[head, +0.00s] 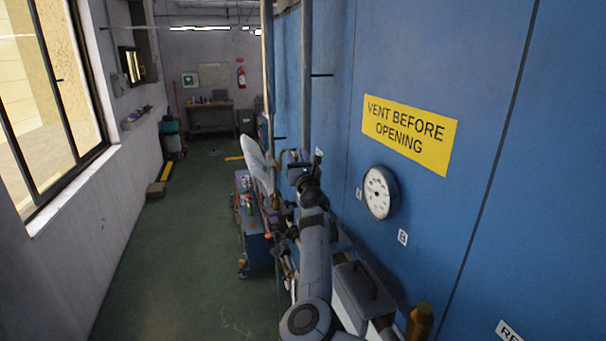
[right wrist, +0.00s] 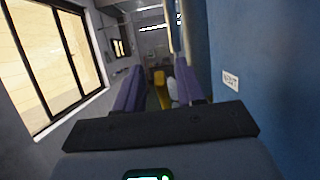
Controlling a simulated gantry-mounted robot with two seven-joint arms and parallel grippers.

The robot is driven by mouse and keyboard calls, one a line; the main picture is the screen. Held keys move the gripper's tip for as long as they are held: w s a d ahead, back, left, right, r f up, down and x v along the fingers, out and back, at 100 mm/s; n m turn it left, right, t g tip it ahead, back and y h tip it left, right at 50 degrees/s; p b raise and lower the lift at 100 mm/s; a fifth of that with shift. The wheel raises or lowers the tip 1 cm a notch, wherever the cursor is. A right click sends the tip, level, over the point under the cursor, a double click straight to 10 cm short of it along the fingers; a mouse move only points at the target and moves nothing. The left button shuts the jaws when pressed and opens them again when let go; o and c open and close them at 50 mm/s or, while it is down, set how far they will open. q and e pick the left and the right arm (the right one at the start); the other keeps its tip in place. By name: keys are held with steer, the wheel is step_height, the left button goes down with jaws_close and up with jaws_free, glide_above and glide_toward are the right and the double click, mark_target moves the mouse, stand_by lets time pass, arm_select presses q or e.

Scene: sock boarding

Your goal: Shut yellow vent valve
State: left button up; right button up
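My right gripper (head: 297,157) is stretched forward along the blue wall. In the right wrist view its two purple fingers (right wrist: 155,82) stand apart, with a clear gap between them. A yellow piece (right wrist: 159,78) shows in that gap, with a yellow strip below it. It looks like the vent valve's handle, but I cannot tell whether the fingers touch it. A white label reading VENT (right wrist: 230,80) is on the blue wall to the right. In the head view the valve cannot be made out near the gripper. My left gripper is not in view.
The blue wall (head: 490,200) carries a yellow VENT BEFORE OPENING sign (head: 409,134) and a round white gauge (head: 380,192). White flat boards (head: 257,165) and a blue cart (head: 256,245) stand near my right arm.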

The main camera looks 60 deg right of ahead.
steer(key=b+v, duration=0.2)
steer(key=v, duration=0.7)
steer(key=shift+s+f, duration=0.25)
steer(key=shift+a, duration=0.1)
